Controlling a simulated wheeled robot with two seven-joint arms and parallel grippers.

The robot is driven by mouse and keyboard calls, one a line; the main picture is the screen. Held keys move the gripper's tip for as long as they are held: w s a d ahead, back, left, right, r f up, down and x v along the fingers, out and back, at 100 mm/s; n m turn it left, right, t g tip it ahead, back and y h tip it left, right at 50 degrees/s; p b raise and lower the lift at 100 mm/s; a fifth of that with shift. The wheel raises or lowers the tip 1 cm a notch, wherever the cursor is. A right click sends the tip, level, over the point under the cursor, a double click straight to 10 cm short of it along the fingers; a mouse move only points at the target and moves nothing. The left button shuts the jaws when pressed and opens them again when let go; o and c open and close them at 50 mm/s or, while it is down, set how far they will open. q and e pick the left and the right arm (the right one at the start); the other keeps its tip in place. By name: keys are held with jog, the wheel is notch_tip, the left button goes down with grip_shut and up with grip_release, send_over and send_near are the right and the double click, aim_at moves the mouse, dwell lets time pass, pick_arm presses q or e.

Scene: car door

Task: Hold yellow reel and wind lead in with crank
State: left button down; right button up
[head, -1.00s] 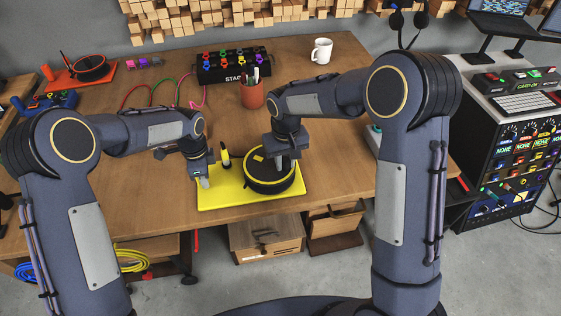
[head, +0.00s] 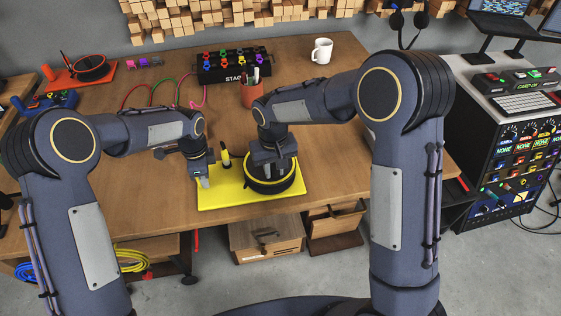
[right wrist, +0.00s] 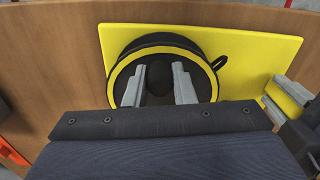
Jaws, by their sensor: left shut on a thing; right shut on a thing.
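The yellow reel has a flat yellow base (head: 235,200) and a round black drum (head: 270,187) with a yellow rim, on the near edge of the wooden table. My left gripper (head: 203,182) points down at the base's left side, shut on a yellow part of the reel; this also shows at the right of the right wrist view (right wrist: 285,100). My right gripper (head: 268,168) is over the drum, shut on the crank. In the right wrist view its fingers (right wrist: 167,88) stand over the drum face with a dark part between them. The crank knob is mostly hidden.
A black and yellow upright piece (head: 225,156) stands near the base's back edge. Behind are a pen cup (head: 252,96), a stage box (head: 232,66) with cables, and a white mug (head: 322,51). The table is clear to the left of the reel.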

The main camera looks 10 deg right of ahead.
aim_at(254, 172)
jog(key=shift+a, duration=0.3)
jog(key=shift+w+a, duration=0.25)
jog(key=shift+a, duration=1.05)
jog(key=shift+w+a, duration=0.95)
jog(key=shift+a, duration=0.05)
